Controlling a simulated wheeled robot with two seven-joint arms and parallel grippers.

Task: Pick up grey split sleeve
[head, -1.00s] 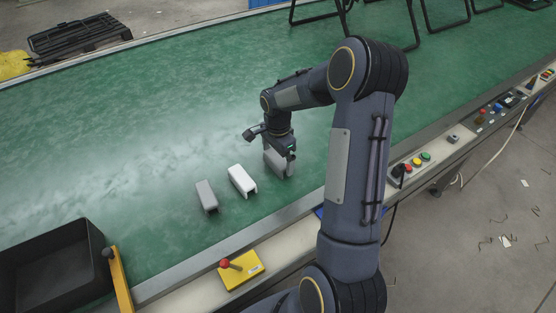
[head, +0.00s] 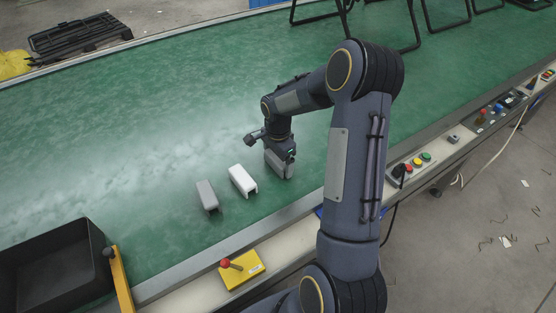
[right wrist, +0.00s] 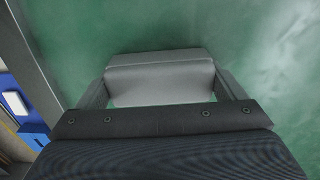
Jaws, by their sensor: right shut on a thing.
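A grey split sleeve (head: 272,158) stands on the green belt under my right arm, partly hidden by the gripper. My right gripper (head: 281,166) points down and is shut on this sleeve. In the right wrist view the grey sleeve (right wrist: 160,82) sits between the two fingers, with a finger against each end. A white sleeve (head: 243,181) lies between the two grey ones. My left gripper is out of view.
A black open bin (head: 52,268) stands at the lower left beside a yellow bar (head: 122,282). A yellow box with a red knob (head: 242,270) sits on the belt's near rail (head: 200,268). Black tube frames (head: 405,25) stand at the back. The belt's middle left is clear.

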